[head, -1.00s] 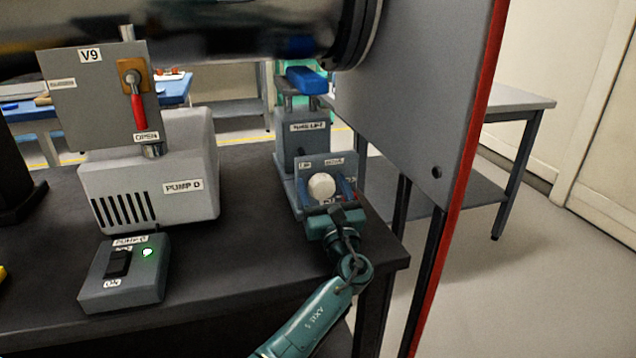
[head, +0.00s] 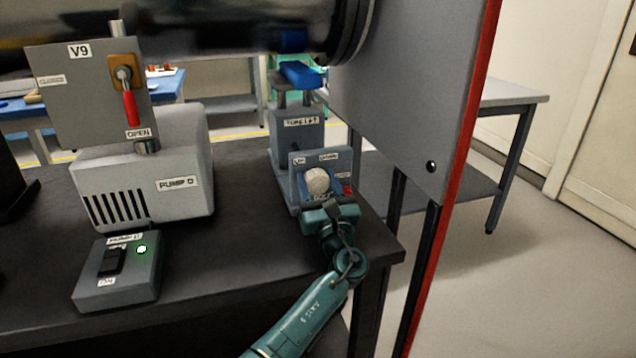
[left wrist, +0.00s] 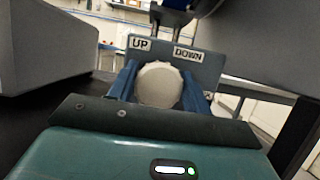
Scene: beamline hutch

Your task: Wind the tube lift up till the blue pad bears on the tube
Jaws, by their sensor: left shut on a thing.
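The tube lift (head: 297,135) is a grey-blue column standing on the dark bench, with a blue pad (head: 302,75) on top. The dark shiny tube (head: 200,28) runs above. A white round knob (head: 317,180) sits on the lift's front plate (head: 341,163). In the left wrist view the knob (left wrist: 158,85) is between blue fingers, below UP and DOWN labels. My left gripper (head: 321,195) is shut on the knob. My right gripper is not in view.
PUMP D (head: 140,180) stands left of the lift, with a V9 panel (head: 95,95) and red handle above it. A switch box (head: 118,275) with a green light sits at the front left. A grey red-edged panel (head: 420,100) stands close on the right.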

